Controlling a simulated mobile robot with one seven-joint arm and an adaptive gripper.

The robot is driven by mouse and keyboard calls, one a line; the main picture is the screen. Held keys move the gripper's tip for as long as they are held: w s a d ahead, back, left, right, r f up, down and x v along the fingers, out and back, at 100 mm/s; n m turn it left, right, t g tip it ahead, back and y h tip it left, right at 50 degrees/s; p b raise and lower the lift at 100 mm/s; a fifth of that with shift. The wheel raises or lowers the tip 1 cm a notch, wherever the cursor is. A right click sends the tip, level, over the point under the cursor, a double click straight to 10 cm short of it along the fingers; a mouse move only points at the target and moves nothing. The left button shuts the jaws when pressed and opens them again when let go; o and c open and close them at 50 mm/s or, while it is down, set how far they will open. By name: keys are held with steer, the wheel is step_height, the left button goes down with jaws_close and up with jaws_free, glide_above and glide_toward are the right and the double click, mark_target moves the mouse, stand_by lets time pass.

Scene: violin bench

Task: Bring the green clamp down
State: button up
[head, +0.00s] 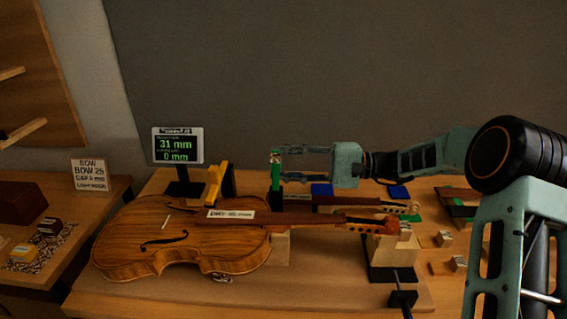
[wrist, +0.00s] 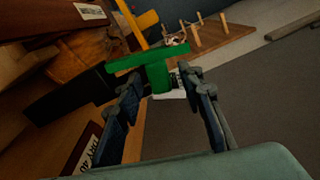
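The green clamp (head: 275,174) stands upright behind the violin's (head: 190,245) neck end. In the wrist view the green clamp (wrist: 157,72) shows as a bar with a short stem, ahead of my fingertips. My gripper (head: 283,164) reaches in from the right, level with the clamp's upper part. Its two fingers are spread wide, one above the other in the head view. In the wrist view my gripper (wrist: 160,88) has the stem between its fingertips, with gaps on both sides. Whether any finger touches the clamp cannot be told.
A yellow clamp (head: 215,184) stands left of the green one. A display (head: 178,146) reads 31 mm and 0 mm. A labelled strip (head: 232,214) lies on the violin. A black support (head: 390,270) holds the neck's end. Small blocks (head: 444,239) lie at right.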

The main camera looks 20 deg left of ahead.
jaws_close()
steer(key=shift+d+n+b, duration=0.1)
steer(key=shift+n+b, duration=0.2)
steer(key=shift+b, duration=0.1)
steer(key=n+b, duration=0.2)
steer(key=b, duration=0.1)
steer(key=s+n+b, duration=0.1)
steer(key=n+b, duration=0.1)
steer(key=b, duration=0.1)
steer(key=s+n+b, duration=0.1)
steer(key=b, duration=0.2)
steer(key=shift+s+d+r+n, duration=0.25)
steer(key=shift+d+r+n, duration=0.05)
steer(key=shift+n, duration=0.1)
steer(key=s+n+b, duration=0.1)
steer(key=n+b, duration=0.1)
steer(key=b, duration=0.1)
steer(key=s+n+b, duration=0.1)
steer(key=n+b, duration=0.1)
steer(key=b, duration=0.1)
steer(key=s+n+b, duration=0.1)
steer(key=n+b, duration=0.1)
steer(key=b, duration=0.1)
steer(key=shift+d+r+b, duration=0.3)
steer(key=shift+r, duration=0.1)
